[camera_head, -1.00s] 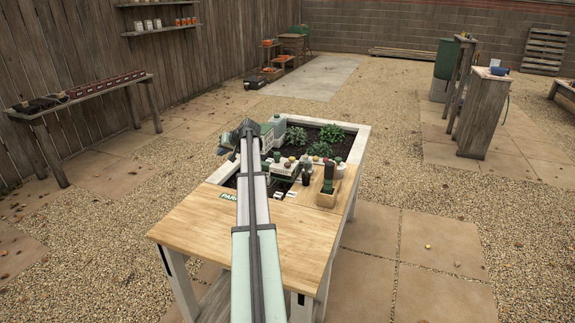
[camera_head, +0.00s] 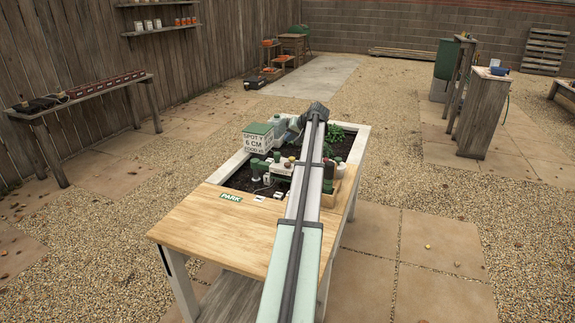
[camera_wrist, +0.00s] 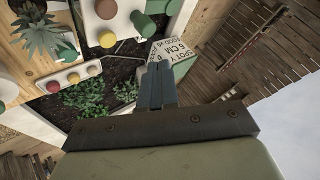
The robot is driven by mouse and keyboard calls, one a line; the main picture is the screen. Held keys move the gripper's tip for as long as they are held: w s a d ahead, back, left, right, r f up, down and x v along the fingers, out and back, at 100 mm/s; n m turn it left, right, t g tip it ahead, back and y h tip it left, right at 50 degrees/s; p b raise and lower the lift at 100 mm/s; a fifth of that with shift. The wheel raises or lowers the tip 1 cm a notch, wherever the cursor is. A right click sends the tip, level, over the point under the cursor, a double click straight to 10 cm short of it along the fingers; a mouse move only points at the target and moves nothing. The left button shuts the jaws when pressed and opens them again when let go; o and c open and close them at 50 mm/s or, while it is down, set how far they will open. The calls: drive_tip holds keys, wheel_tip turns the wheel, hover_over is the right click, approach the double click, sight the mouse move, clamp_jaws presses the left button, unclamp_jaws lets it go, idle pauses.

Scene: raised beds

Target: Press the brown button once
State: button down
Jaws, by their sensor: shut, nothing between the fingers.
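In the wrist view a white button box (camera_wrist: 128,18) at the top carries a dark reddish-brown button (camera_wrist: 105,9) and a yellow button (camera_wrist: 107,39). I cannot tell for certain which of the two brownish caps is the brown button. My gripper (camera_wrist: 158,72) is shut and empty, apart from both panels. In the head view my arm partly covers the button area.
A lettered sign block (camera_head: 257,143) stands on the left of the raised bed; it also shows beyond my fingertips in the wrist view (camera_wrist: 172,49). Green plants (camera_wrist: 85,97) grow in the soil. A potted succulent (camera_wrist: 38,30) is beside the panels. The wooden bench top (camera_head: 220,235) is mostly clear.

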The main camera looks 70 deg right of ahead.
sight(289, 164)
drive_tip(key=shift+f, duration=0.1)
idle(0.3)
drive_tip(key=shift+f, duration=4.3)
drive_tip(key=shift+f, duration=0.2)
drive_tip(key=shift+f, duration=0.25)
drive_tip(key=shift+f, duration=0.55)
drive_tip(key=shift+r, duration=1)
drive_tip(key=shift+r, duration=2.5)
